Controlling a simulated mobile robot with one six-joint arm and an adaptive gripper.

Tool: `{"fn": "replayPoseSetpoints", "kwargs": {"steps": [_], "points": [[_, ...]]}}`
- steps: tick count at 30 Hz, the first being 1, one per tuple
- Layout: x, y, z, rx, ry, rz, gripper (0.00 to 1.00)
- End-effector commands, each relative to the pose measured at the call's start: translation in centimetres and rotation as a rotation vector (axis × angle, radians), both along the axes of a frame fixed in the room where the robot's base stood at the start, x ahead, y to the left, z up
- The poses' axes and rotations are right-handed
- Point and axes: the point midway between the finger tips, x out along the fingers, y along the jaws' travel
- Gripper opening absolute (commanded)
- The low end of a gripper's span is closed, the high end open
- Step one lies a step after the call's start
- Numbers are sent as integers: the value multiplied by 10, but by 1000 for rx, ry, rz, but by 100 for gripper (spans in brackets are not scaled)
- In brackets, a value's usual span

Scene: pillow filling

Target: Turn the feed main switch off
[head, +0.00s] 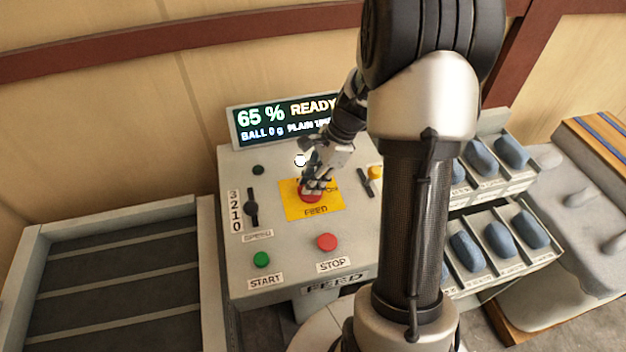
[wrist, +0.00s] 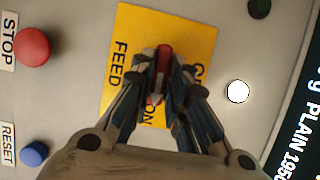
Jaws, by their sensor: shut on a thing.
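The feed main switch (head: 311,196) is a red rotary knob on a yellow plate (head: 328,207) marked FEED, on the sloped grey control panel. In the wrist view the switch (wrist: 164,58) shows as a red bar handle with a pale pointer end toward the word ON. My gripper (head: 316,184) is over the plate with its fingertips at the knob. In the wrist view my gripper (wrist: 163,75) has a finger on each side of the red handle and is shut on it. The fingers cover part of the plate's lettering.
The display (head: 285,118) behind reads 65 % READY. A green START button (head: 261,260) and red STOP button (head: 327,242) sit nearer the front. A speed lever (head: 252,208) is at left. A blue RESET button (wrist: 34,154) shows in the wrist view. Bins with blue pillows (head: 499,239) stand right.

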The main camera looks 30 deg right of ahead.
Motion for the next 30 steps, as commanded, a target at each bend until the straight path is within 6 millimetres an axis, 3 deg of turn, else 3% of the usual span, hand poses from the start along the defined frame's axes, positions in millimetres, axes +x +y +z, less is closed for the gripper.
{"fn": "replayPoseSetpoints", "kwargs": {"steps": [11, 30], "points": [[1, 0, 2, 2, 2, 185, 0], [5, 1, 1, 1, 1, 786, 0]]}}
